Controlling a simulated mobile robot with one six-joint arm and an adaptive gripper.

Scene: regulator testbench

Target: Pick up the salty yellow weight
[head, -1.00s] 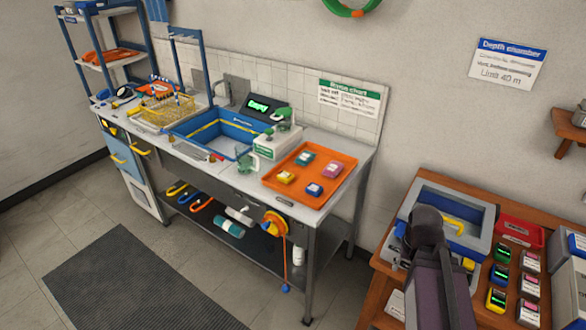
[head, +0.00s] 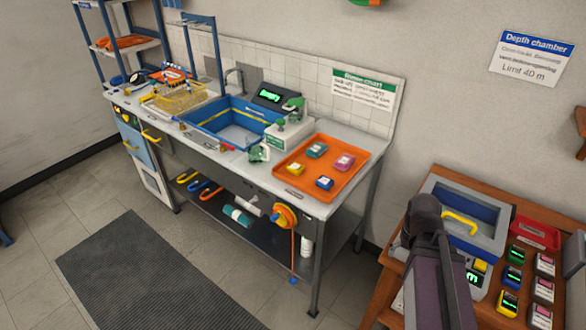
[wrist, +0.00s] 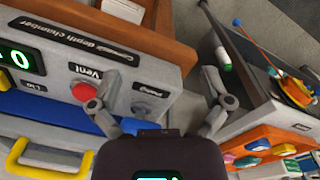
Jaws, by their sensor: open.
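A small yellow weight (head: 296,168) with a pale top lies on the orange tray (head: 301,189) at the right end of the steel bench. A teal, a pink and a blue weight share the tray; any word on the yellow one is too small to read. My gripper (wrist: 155,112) is open and empty in the wrist view, its two grey fingers spread before the grey depth chamber panel (wrist: 160,75). It is well apart from the tray. In the head view my dark arm stands at the lower right and hides the fingers.
The depth chamber (head: 468,205) with a yellow handle stands on the wooden table at right, close to my arm. A red tray (head: 535,233) and several small coloured units are beside it. A blue sink (head: 232,124) and a green-topped device (head: 288,128) stand left of the orange tray.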

